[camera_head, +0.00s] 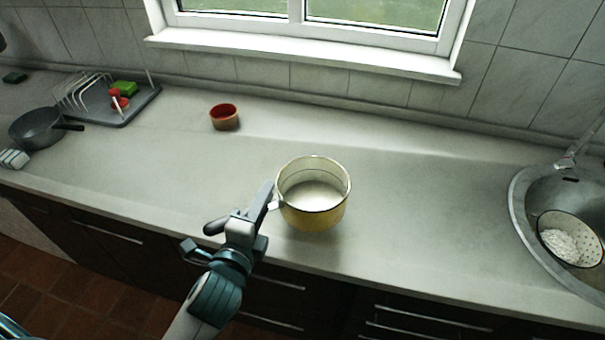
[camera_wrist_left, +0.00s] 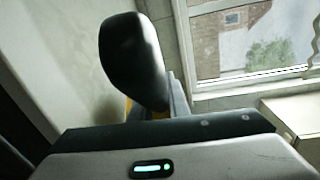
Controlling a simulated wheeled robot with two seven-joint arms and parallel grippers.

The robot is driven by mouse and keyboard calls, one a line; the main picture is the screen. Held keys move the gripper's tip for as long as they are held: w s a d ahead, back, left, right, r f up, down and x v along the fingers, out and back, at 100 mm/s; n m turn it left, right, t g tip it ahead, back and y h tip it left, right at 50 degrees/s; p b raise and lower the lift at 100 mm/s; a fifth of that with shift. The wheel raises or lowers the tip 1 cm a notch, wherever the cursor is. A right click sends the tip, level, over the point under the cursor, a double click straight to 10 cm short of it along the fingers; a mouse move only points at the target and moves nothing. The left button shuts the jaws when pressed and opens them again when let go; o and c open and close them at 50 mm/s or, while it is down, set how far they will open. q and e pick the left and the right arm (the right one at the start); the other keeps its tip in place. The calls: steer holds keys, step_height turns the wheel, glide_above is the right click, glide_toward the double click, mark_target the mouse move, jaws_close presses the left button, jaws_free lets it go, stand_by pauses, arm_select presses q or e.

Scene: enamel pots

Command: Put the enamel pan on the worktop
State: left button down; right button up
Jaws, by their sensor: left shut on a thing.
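The enamel pan (camera_head: 318,217) is yellow outside and pale inside, and stands upright over the middle of the worktop (camera_head: 430,210), near its front edge. A soft shadow lies under it; I cannot tell whether its base touches the worktop. My left gripper (camera_head: 272,203) is at the left side of the pan, shut on its handle. The dark end of the handle (camera_head: 214,226) sticks out to the left of the gripper. In the left wrist view the black handle (camera_wrist_left: 132,60) fills the middle, with slivers of yellow behind it. My right gripper is not in view.
A small red-brown bowl (camera_head: 225,118) stands behind and left. A dish rack (camera_head: 120,115) and a dark saucepan (camera_head: 38,127) are at far left. A sink (camera_head: 520,215) with a colander (camera_head: 583,222) is at right. The worktop between pan and sink is clear.

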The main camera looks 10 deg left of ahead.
arm_select(q)
steer(key=w+d+r, duration=0.1)
steer(key=w+r, duration=0.1)
steer(key=w, duration=0.9)
steer(key=w+d+r, duration=0.2)
steer(key=w+r, duration=0.1)
steer(key=w, duration=0.8)
steer(key=shift+d+r+m+h, duration=0.2)
steer(key=shift+d+m+h, duration=0.1)
steer(key=shift+h, duration=0.1)
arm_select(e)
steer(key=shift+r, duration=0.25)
arm_select(q)
steer(key=s+a+f+p, duration=0.3)
steer(key=s+a+f, duration=0.3)
steer(key=a, duration=0.3)
steer(key=shift+s+a+f+p, duration=0.3)
steer(key=shift+a+f+p, duration=0.1)
steer(key=shift+f, duration=0.1)
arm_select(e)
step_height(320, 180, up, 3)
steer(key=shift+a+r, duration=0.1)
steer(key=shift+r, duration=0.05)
